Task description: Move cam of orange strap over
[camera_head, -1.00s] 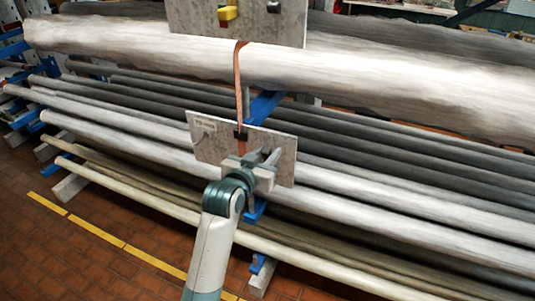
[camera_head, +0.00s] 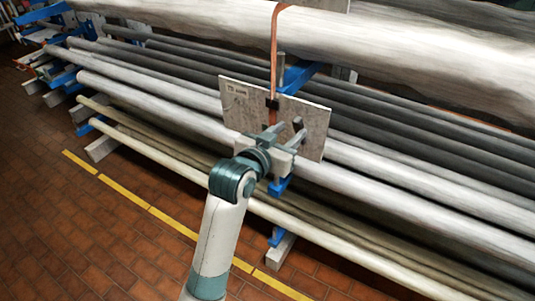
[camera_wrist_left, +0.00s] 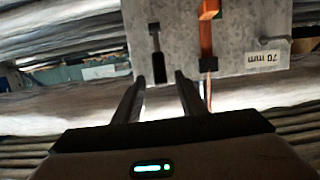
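The orange strap (camera_head: 274,50) hangs down to a grey plate (camera_head: 240,105) labelled "70 mm". A small black block (camera_head: 271,102) sits on the strap at the plate's upper edge. A dark upright piece (camera_head: 298,124) lies on the plate to the right of the strap. The left wrist view shows the plate upside down, with the strap (camera_wrist_left: 207,40), the black block (camera_wrist_left: 208,64) and a black piece in a slot (camera_wrist_left: 158,65). My left gripper (camera_head: 290,130) is open before the plate; its fingertips (camera_wrist_left: 160,77) appear either side of the slot piece. Contact cannot be told. My right gripper is out of view.
Long grey and pale poles (camera_head: 420,155) lie stacked on blue supports (camera_head: 298,76) behind and below the plate. A large pale log (camera_head: 430,55) lies above. The brick floor (camera_head: 90,235) with a yellow line (camera_head: 170,221) is clear at front left.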

